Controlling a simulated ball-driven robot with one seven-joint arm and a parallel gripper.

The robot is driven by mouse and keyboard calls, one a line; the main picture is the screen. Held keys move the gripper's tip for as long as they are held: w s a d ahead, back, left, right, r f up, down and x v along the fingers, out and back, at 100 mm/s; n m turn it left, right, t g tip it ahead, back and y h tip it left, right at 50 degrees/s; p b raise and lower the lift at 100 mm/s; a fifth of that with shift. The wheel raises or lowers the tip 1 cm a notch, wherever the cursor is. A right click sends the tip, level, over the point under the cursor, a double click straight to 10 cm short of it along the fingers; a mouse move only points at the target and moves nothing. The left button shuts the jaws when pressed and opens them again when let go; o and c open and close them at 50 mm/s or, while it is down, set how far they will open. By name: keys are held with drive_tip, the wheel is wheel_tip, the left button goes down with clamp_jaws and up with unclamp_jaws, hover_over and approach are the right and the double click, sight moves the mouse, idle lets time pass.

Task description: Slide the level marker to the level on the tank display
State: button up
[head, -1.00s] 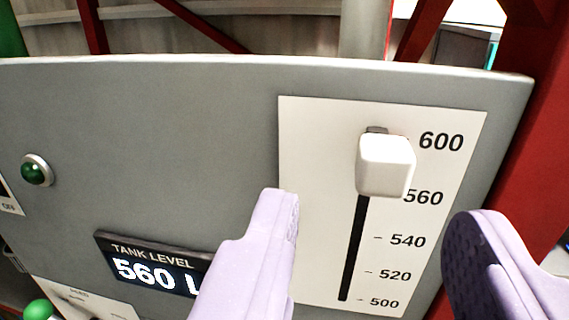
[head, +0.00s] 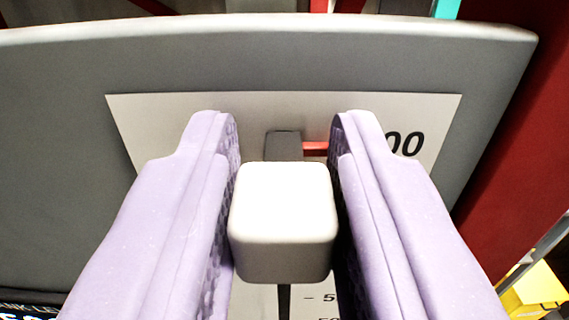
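The level marker, a white rounded block (head: 283,222), sits on the slot of the white scale plate (head: 135,115) on the grey panel. My gripper (head: 284,150) has its two lilac fingers on either side of the block, and they look closed against its sides. A red pointer (head: 315,148) shows between the fingers, near the upper end of the scale beside the partly hidden 600 mark (head: 405,144). The tank display (head: 30,312) is cut off at the bottom left; its number cannot be read now, but earlier it read 560 L.
The grey panel's top edge (head: 250,27) runs across the view. A red post (head: 500,170) stands to the right, with a yellow object (head: 535,290) at the lower right. Most lower scale marks are hidden by my fingers and the block.

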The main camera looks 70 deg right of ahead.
sight(280, 288)
clamp_jaws()
wheel_tip(280, 288, down, 4)
drive_tip(key=b, duration=0.4)
drive_tip(key=o, duration=0.8)
unclamp_jaws()
drive_tip(key=b+v, duration=0.1)
drive_tip(key=v, duration=0.6)
drive_tip(key=shift+a, duration=0.4)
drive_tip(key=shift+s, duration=0.1)
